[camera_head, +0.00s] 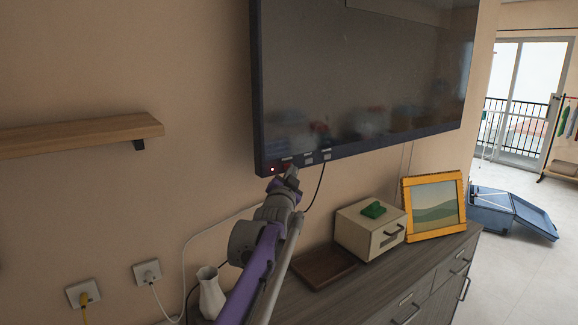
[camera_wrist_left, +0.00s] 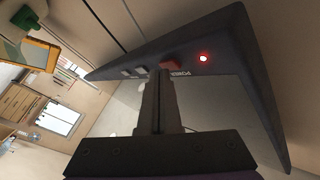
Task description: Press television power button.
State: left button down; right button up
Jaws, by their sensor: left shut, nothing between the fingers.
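The television (camera_head: 360,85) hangs on the wall with a dark screen that shows only faint reflections. Its lower frame edge carries a red power button (camera_wrist_left: 172,62), labelled POWER, beside a lit red light (camera_wrist_left: 203,58). The light also shows in the head view (camera_head: 271,169). My left gripper (camera_head: 291,172) is shut and empty, with its tips at the television's lower left edge, right by the red button. In the left wrist view the gripper's fingertips (camera_wrist_left: 160,76) partly cover the button and its label. I cannot tell whether they touch it. My right gripper is not in view.
Below stands a wooden dresser (camera_head: 420,290) with a white vase (camera_head: 211,294), a brown tray (camera_head: 324,266), a small drawer box (camera_head: 368,230) and a yellow picture frame (camera_head: 433,205). A wooden shelf (camera_head: 80,135) juts from the wall at left. Cables hang below the television.

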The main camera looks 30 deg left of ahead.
pick_arm(q)
jog(key=shift+a, duration=0.15)
dwell(0.5)
jog(key=shift+s+d, duration=0.2)
jog(key=shift+d, duration=0.35)
jog(key=shift+d, duration=0.1)
jog(key=d, duration=0.1)
jog(key=s+d+b, duration=0.1)
jog(key=d, duration=0.1)
jog(key=s+d, duration=0.1)
jog(key=d, duration=0.1)
jog(key=shift+s+d, duration=0.15)
dwell(1.4)
